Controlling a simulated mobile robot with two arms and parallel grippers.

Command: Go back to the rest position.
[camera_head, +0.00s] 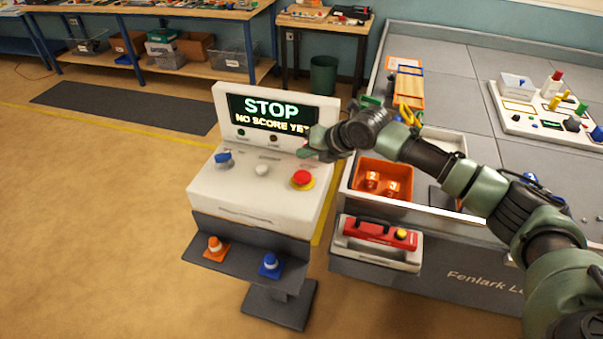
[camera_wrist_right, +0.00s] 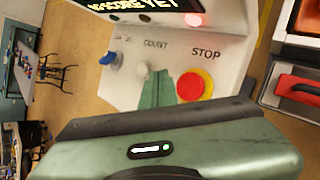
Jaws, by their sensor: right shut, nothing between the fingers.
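My right arm comes in from the right in the head view. Its gripper (camera_head: 308,152) is shut and empty, above the white control console (camera_head: 228,188). In the right wrist view the shut green fingers (camera_wrist_right: 158,92) appear in front of the panel, between the blue knob and the red STOP button (camera_wrist_right: 194,86). The red button also shows in the head view (camera_head: 302,178), on a yellow ring. The console screen (camera_head: 272,113) reads "STOP" and "NO SCORE YET". I cannot tell whether the fingers touch the panel. My left gripper is not in view.
A blue knob (camera_head: 223,158) and a white button (camera_head: 262,170) sit on the console. An orange bin (camera_head: 384,168) stands on the table at the right, under my arm. Orange (camera_head: 215,246) and blue cones stand on the console's lower shelf.

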